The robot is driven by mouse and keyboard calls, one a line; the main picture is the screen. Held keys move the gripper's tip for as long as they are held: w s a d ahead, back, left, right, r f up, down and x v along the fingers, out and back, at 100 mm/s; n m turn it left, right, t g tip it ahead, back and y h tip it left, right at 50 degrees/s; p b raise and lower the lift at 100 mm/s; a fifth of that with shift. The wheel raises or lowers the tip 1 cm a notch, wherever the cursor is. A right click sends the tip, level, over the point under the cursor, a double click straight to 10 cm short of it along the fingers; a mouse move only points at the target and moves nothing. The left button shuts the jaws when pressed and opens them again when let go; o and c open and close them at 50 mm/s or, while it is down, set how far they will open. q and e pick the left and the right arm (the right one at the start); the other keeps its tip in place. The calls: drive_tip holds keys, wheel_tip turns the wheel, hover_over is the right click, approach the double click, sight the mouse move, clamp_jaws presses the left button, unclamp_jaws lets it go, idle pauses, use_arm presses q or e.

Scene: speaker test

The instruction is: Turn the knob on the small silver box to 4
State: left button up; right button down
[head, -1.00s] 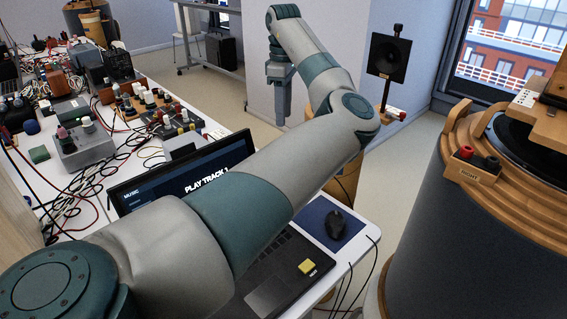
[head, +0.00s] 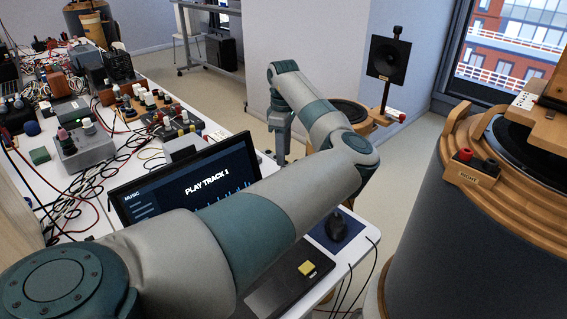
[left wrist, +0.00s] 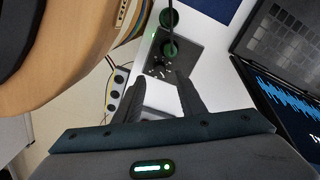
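In the left wrist view a small dark-grey-topped box (left wrist: 187,60) stands on the white table beside the laptop. Its face has a dark knob (left wrist: 160,68) ringed by white marks, and round green parts sit near it. I cannot read the knob's setting. My left gripper (left wrist: 160,82) is open, its two dark fingers apart over the near side of the knob, with nothing between the tips; I cannot tell if they touch it. My right gripper is in neither view.
Cables and a grey knobbed box (head: 85,146) crowd the table's left. A large wooden-topped speaker (head: 470,235) stands at right.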

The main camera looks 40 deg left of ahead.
use_arm(q)
wheel_tip(320, 180, down, 4)
drive_tip(key=shift+r, duration=0.2)
drive_tip(key=shift+f, duration=0.55)
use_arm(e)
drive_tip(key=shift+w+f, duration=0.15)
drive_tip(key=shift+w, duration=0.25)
use_arm(q)
drive_tip(key=shift+c, duration=0.3)
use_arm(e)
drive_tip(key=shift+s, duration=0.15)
